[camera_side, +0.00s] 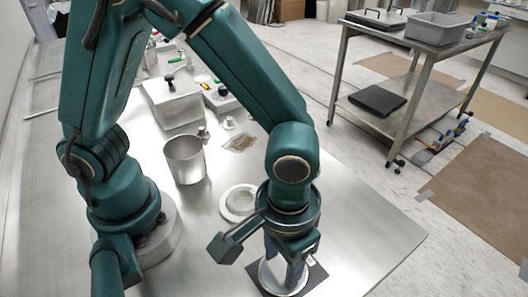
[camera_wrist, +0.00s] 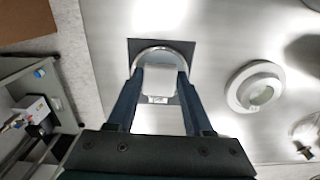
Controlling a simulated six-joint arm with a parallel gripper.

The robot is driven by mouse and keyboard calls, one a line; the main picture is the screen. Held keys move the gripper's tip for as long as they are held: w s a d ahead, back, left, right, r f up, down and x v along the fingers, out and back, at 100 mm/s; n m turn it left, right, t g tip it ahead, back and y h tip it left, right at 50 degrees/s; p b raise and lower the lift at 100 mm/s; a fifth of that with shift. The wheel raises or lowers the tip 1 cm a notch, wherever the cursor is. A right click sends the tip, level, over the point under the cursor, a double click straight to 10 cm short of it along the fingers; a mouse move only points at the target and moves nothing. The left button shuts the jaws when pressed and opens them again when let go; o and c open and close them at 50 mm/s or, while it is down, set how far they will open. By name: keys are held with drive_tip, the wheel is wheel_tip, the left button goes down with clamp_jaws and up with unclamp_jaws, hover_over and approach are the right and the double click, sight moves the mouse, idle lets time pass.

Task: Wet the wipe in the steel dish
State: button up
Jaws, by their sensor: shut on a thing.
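The steel dish (camera_side: 266,281) stands on a dark square mat (camera_side: 316,278) near the front of the steel table. In the wrist view, its shiny round rim (camera_wrist: 161,50) shows beyond the fingertips. My gripper (camera_wrist: 160,75) points down over the dish, its two fingers on either side of the pale, folded-looking wipe (camera_wrist: 159,82), shut on it. In the side view my gripper (camera_side: 297,272) is at the dish and largely hides the wipe. I cannot tell whether the wipe touches the dish floor or any liquid.
A pale round dish with a glassy centre (camera_side: 240,203) sits close by, also in the wrist view (camera_wrist: 238,90). Behind it are a metal beaker (camera_side: 185,165), a flat packet (camera_side: 240,142) and a lidded steel box (camera_side: 174,106). The table's right part is clear; a cart (camera_side: 420,75) stands apart.

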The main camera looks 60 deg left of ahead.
sight(277, 266)
idle(0.3)
drive_tip(key=shift+r, duration=3.55)
drive_tip(key=shift+s+a+m, duration=0.2)
drive_tip(key=shift+m, duration=0.4)
drive_tip(key=shift+a+r+m, duration=0.1)
drive_tip(key=shift+r+m, duration=0.15)
drive_tip(key=shift+m, duration=0.15)
drive_tip(key=w+a+r+n, duration=0.1)
drive_tip(key=w+a+r, duration=0.3)
drive_tip(key=a, duration=0.5)
drive_tip(key=w+a+r+n, duration=0.1)
drive_tip(key=w+a+r, duration=0.3)
drive_tip(key=a, duration=0.6)
drive_tip(key=shift+w+a, duration=0.25)
drive_tip(key=shift+w, duration=0.15)
